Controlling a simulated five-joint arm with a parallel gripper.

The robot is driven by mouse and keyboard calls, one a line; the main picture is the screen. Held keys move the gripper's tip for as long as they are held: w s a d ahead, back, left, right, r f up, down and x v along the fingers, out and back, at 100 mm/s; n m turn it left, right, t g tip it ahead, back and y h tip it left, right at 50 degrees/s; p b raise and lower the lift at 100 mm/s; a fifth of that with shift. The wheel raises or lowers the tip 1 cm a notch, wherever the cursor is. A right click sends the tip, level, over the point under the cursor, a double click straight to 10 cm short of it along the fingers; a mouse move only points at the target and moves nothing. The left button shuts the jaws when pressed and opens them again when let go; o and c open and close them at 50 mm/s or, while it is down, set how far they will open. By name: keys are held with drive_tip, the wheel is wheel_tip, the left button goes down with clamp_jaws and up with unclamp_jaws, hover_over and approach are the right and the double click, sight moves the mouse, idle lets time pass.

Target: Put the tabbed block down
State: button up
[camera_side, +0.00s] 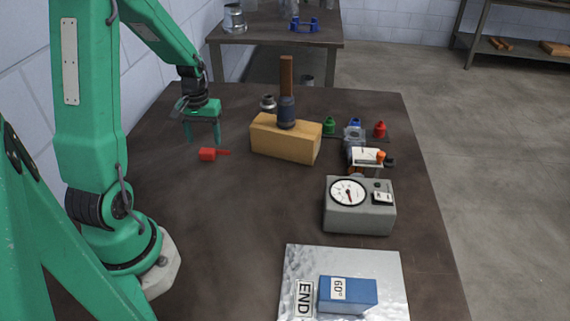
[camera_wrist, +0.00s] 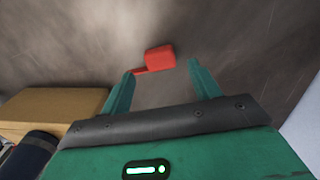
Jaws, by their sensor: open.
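The red tabbed block (camera_side: 207,154) lies on the dark table, its thin tab pointing right in the side view. It also shows in the wrist view (camera_wrist: 159,58), beyond and between the fingertips, with its tab (camera_wrist: 142,71) toward the left finger. My gripper (camera_side: 203,142) is open and empty, with its fingers pointing down, just above and behind the block in the side view. In the wrist view my gripper (camera_wrist: 160,72) has its two green fingers spread apart, and nothing is held between them.
A wooden block (camera_side: 285,143) with a dark-collared wooden handle (camera_side: 286,80) stands right of the gripper. Farther right are small green, blue and red pieces, a grey dial gauge box (camera_side: 359,206) and a metal plate (camera_side: 300,262) with a blue block (camera_side: 347,294). Table left of the wooden block is mostly clear.

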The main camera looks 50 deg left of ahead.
sight(208, 151)
wheel_tip(208, 151, up, 8)
drive_tip(key=shift+f, duration=0.25)
idle(0.6)
drive_tip(key=s+d+r+m+t, duration=0.2)
drive_tip(key=s+d+r+m, duration=0.1)
drive_tip(key=d, duration=0.8)
drive_tip(key=s+d+r+m+t, duration=0.3)
drive_tip(key=d+r+m, duration=0.3)
drive_tip(key=d, duration=0.6)
wheel_tip(208, 151, up, 3)
drive_tip(key=shift+s+f+t, duration=0.2)
drive_tip(key=shift+s+t, duration=0.1)
drive_tip(key=shift+s, duration=0.05)
